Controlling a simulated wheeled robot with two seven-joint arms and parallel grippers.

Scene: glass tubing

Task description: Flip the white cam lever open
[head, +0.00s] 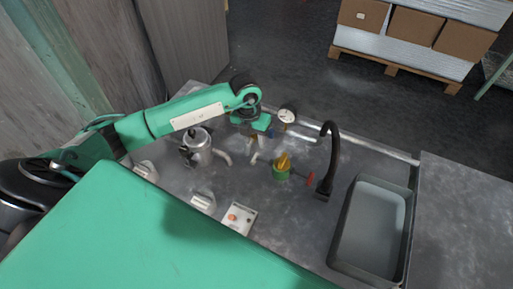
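A small white lever-like piece (254,158) stands out on the grey bench, left of a green fitting with a yellow top; it is probably the white cam lever. It is too small to tell its exact position. My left arm reaches in from the left above the bench. Its gripper (262,126) points down, just above the white piece in the picture and seemingly apart from it. The fingers are small and partly hidden by the wrist, so their opening does not show clearly. My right gripper is not in view.
Around it are a silver canister (199,148), a round gauge (288,114), the green-and-yellow fitting (282,170), a red handle (310,179), a black curved faucet (330,155) and a button box (239,218). A sink basin (372,225) lies right. Bare bench lies in front of the fitting.

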